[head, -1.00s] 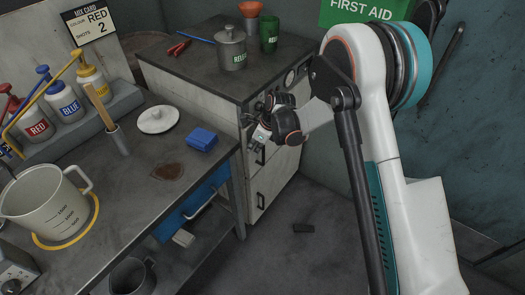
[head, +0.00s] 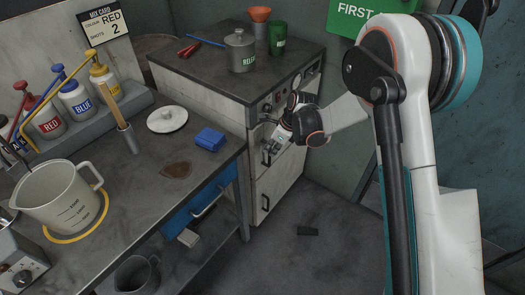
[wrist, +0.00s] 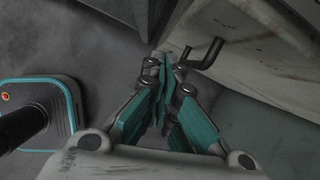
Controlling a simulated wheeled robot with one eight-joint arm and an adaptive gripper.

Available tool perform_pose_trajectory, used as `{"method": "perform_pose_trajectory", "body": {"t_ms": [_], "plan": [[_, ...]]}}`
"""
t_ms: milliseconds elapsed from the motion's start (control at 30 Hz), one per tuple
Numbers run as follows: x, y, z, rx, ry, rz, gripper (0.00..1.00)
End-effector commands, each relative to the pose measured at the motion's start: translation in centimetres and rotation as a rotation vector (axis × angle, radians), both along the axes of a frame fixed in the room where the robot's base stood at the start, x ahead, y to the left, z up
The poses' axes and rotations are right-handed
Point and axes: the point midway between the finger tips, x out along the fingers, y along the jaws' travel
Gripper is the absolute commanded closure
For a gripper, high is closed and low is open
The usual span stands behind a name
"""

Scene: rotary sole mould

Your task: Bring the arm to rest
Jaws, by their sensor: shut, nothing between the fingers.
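My gripper (head: 268,155) hangs in front of the light cabinet (head: 286,185) on the right, off the worktop and with its fingers pointing down. In the wrist view my gripper (wrist: 165,68) has its teal fingers together with nothing between them. A dark hook-shaped handle (wrist: 205,53) on the cabinet front shows just right of the fingertips; I cannot tell whether they touch. My arm rises at the right of the head view and partly covers the green first aid sign (head: 365,14).
The workbench (head: 125,205) carries a measuring jug (head: 62,195), pump bottles (head: 75,100), a white lid (head: 167,119) and a blue block (head: 210,139).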

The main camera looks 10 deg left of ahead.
Motion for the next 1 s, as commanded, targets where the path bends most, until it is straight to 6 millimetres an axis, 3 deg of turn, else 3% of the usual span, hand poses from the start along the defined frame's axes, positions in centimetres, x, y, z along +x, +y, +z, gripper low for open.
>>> {"method": "perform_pose_trajectory", "body": {"t_ms": [100, 300, 667, 767, 1000], "plan": [[-0.5, -1.0, 2.8, -0.002, 0.001, -0.002, 1.0], [-0.9, -2.1, 5.4, -0.003, 0.001, -0.001, 1.0], [-1.2, -2.6, 6.6, -0.004, -0.002, 0.002, 1.0], [-1.3, -3.3, 7.7, -0.01, -0.026, 0.028, 1.0], [-3.0, -7.7, 14.5, -0.07, -0.177, 0.216, 1.0]]}}
